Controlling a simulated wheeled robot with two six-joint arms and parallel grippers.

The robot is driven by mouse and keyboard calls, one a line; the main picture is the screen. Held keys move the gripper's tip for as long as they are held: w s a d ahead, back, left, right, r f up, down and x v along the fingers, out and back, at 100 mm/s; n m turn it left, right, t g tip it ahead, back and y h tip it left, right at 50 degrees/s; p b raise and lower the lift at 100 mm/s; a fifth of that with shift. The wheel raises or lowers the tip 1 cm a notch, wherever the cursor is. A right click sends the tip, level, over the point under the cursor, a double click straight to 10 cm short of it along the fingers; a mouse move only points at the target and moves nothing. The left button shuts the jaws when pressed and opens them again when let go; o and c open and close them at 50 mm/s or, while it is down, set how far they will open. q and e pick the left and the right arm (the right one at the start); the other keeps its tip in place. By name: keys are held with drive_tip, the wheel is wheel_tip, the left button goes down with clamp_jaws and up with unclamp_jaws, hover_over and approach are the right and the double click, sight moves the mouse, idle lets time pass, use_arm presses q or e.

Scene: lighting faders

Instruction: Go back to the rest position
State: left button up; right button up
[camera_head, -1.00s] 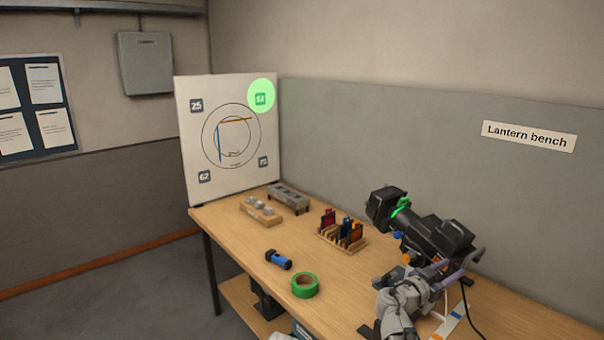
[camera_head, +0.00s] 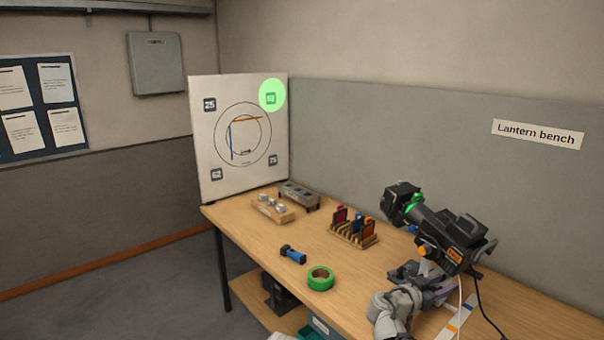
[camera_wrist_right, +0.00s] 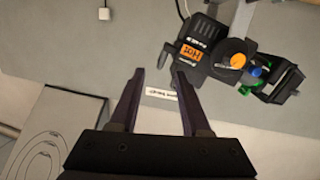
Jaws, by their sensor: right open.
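My right gripper (camera_head: 440,284) is low at the right of the head view, in front of and below the black lantern (camera_head: 455,235), which partly hides its fingers. In the right wrist view its two dark fingers (camera_wrist_right: 160,75) are apart with nothing between them. The lantern (camera_wrist_right: 218,50), with an orange label and an orange knob, shows beyond the fingers at upper right, apart from them. A green light spot (camera_head: 272,86) lies on the upper right number of the white board (camera_head: 210,140). My left gripper is not in view.
The wooden bench (camera_head: 255,235) carries green tape (camera_head: 320,285), a blue torch (camera_head: 293,254), a rack of coloured filters (camera_head: 352,240), a wooden block (camera_head: 272,219) and a grey holder (camera_head: 299,196). Cables hang by the lantern. Bench front left is clear.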

drive_tip(key=s+a+f+n+g+y, duration=0.2)
drive_tip(key=s+a+f+n+y, duration=0.2)
drive_tip(key=a, duration=0.6)
drive_tip(key=s+a+f+n+g+y, duration=0.3)
drive_tip(key=s+a+f+n, duration=0.3)
drive_tip(key=s+a+f, duration=0.2)
drive_tip(key=s+a+f+n+g+y, duration=0.3)
drive_tip(key=s+a+f+n+y, duration=0.2)
drive_tip(key=s+a, duration=0.5)
drive_tip(key=a+f+y, duration=0.1)
drive_tip(key=a, duration=0.1)
drive_tip(key=shift+a+f, duration=0.35)
drive_tip(key=shift+a, duration=0.05)
idle(0.3)
